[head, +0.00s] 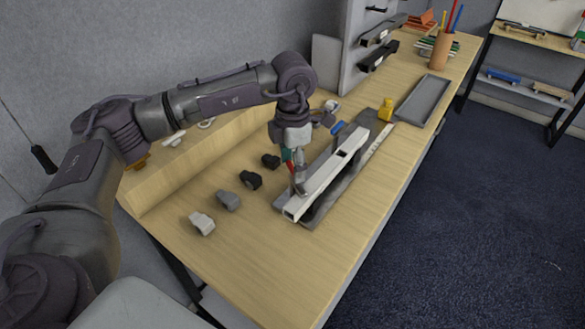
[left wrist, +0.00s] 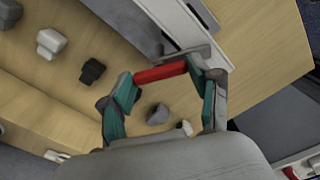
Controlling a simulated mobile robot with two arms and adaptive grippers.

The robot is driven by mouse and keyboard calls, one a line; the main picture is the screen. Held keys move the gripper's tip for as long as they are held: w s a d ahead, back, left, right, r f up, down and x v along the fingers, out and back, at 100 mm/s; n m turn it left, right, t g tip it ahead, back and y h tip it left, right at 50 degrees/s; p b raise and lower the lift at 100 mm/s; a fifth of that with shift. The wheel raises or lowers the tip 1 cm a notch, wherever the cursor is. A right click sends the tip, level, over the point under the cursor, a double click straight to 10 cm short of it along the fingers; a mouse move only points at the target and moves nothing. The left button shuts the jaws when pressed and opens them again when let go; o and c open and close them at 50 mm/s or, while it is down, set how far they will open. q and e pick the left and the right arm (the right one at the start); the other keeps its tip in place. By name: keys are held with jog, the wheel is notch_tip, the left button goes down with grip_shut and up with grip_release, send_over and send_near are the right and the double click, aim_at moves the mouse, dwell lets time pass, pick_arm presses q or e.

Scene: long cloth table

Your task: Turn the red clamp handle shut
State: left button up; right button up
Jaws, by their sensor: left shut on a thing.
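The red clamp handle (left wrist: 160,73) lies between the teal-padded fingers of my left gripper (left wrist: 163,79) in the left wrist view. The gripper is shut on it. In the head view my left gripper (head: 294,170) points down at the near left side of a long white beam (head: 325,174), and only a sliver of red shows there. The beam lies on a dark grey base (head: 335,192) on the table. A blue handle (head: 338,127) stands near the beam's far end. My right gripper is not in view.
Several small grey and black blocks, such as a light grey one (head: 202,223), stand left of the beam on the wooden table (head: 270,265). A yellow object (head: 386,109) and a grey tray (head: 425,101) lie beyond. A raised wooden ledge (head: 185,168) runs along the wall side.

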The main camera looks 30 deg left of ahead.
pick_arm(q)
jog(key=n+b, duration=0.1)
jog(key=n, duration=0.2)
jog(key=shift+n+b, duration=0.45)
jog(key=shift+n, duration=0.95)
jog(key=shift+w+r, duration=0.1)
jog(key=o, duration=1.1)
jog(key=shift+o, duration=0.2)
notch_tip(320, 180, up, 12)
